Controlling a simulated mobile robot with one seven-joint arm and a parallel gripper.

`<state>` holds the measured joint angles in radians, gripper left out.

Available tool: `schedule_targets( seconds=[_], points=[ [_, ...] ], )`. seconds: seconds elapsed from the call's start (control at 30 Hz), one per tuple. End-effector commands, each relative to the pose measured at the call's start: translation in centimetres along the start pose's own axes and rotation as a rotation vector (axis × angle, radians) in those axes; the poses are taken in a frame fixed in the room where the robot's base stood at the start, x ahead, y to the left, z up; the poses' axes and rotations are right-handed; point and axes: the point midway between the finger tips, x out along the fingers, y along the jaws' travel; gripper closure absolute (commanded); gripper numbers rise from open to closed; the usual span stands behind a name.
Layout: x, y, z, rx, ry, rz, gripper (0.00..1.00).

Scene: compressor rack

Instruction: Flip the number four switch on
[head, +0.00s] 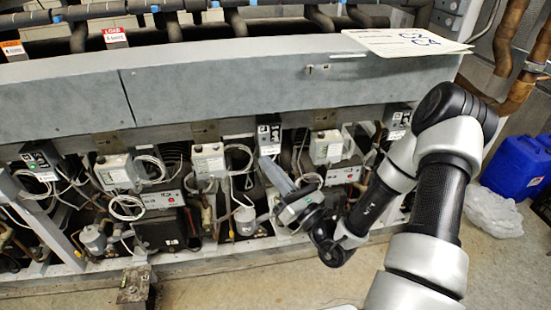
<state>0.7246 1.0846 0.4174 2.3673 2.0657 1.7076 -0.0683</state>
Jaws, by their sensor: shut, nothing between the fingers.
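My gripper (267,164) reaches in from the right, in front of the compressor rack. Its fingers are shut and empty, pointing up and left. The fingertips appear just below a small dark grey switch box (269,132) with a white label; I cannot tell whether they touch it. Similar dark boxes sit at the left (40,157) and at the right (397,117), partly behind my arm. The switch numbers are too small to read, so I cannot tell which is number four. Lever positions are not clear either.
Pale control boxes (209,160) with looped white cables hang along the rack. A long grey metal beam (220,85) runs above them. A paper sheet (408,42) lies on its right end. A blue container (518,166) and clear plastic (492,211) stand on the floor at right.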

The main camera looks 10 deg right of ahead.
Motion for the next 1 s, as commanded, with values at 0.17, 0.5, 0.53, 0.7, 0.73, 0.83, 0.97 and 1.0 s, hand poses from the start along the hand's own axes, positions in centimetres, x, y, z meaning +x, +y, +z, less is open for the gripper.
schedule_targets(
  seconds=[0.17, 0.5, 0.53, 0.7, 0.73, 0.83, 0.97, 1.0],
  points=[
    [-2.7, -5.3, -2.6, 0.078, -0.060, -0.216, 1.00],
    [-3.7, -6.9, -3.2, 0.098, -0.079, -0.291, 1.00],
    [-3.7, -6.9, -3.2, 0.098, -0.079, -0.291, 1.00],
    [-3.4, -6.9, -3.2, 0.097, -0.079, -0.288, 1.00],
    [-3.3, -6.9, -3.2, 0.097, -0.079, -0.287, 1.00],
    [-2.2, -7.2, -3.1, 0.096, -0.079, -0.286, 1.00],
    [-0.1, -7.8, -3.0, 0.094, -0.080, -0.284, 1.00],
    [0.7, -8.1, -2.9, 0.094, -0.080, -0.284, 1.00]
  ],
)
